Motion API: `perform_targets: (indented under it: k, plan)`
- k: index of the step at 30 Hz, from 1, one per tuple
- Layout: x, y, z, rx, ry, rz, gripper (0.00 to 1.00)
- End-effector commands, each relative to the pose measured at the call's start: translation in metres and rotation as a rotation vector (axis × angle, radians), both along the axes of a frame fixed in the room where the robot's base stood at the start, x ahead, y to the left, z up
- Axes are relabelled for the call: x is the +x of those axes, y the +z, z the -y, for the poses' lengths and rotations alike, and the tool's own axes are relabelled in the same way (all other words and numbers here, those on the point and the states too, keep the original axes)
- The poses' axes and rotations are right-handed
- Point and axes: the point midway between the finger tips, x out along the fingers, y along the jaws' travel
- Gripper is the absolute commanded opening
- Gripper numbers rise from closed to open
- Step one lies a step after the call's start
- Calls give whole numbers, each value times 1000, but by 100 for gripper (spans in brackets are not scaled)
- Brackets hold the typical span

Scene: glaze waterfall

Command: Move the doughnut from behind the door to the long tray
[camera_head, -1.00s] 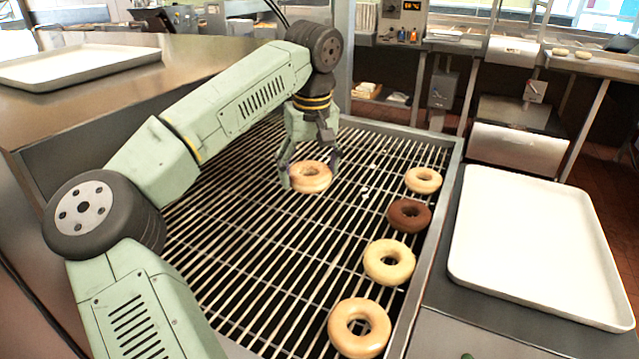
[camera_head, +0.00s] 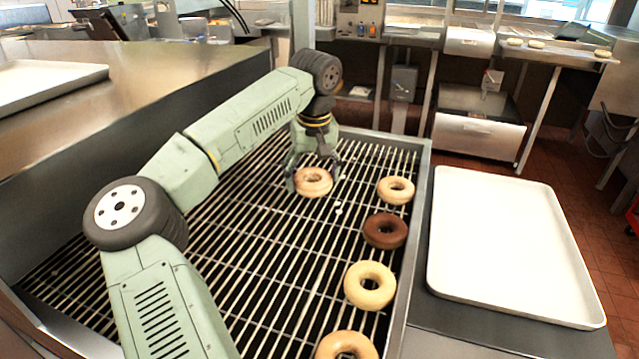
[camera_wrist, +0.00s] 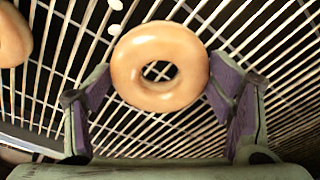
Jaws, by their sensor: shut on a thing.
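A pale glazed doughnut (camera_head: 314,190) is between the fingers of my gripper (camera_head: 313,176), over the back part of the wire rack (camera_head: 255,235). In the wrist view the same doughnut (camera_wrist: 187,62) sits between two purple-padded fingers, which are shut on its sides. I cannot tell how high it is above the rack. A long white tray (camera_head: 510,245) lies empty to the right of the rack. Another pale tray (camera_head: 50,82) lies on the counter at the upper left. I cannot make out a door.
A row along the rack's right side holds a small pale doughnut (camera_head: 396,197), a chocolate doughnut (camera_head: 385,241), a pale yellow doughnut (camera_head: 370,299) and a glazed doughnut (camera_head: 335,345). The rack's metal rim (camera_head: 409,240) separates them from the tray. A metal post (camera_head: 302,40) stands behind my arm.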

Motion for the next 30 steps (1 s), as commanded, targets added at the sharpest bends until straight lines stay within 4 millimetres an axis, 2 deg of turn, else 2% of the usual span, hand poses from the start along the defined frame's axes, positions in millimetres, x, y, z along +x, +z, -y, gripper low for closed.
perform_targets:
  k: [2,6,15,26,27,30]
  plan:
    - [0,1,11,0,-1,0,47]
    - [1,-3,17,0,1,-1,47]
    - [0,-35,17,-1,1,-1,47]
    - [0,-41,17,0,1,0,47]
    - [0,-40,17,0,1,1,77]
    - [0,-40,17,0,1,0,84]
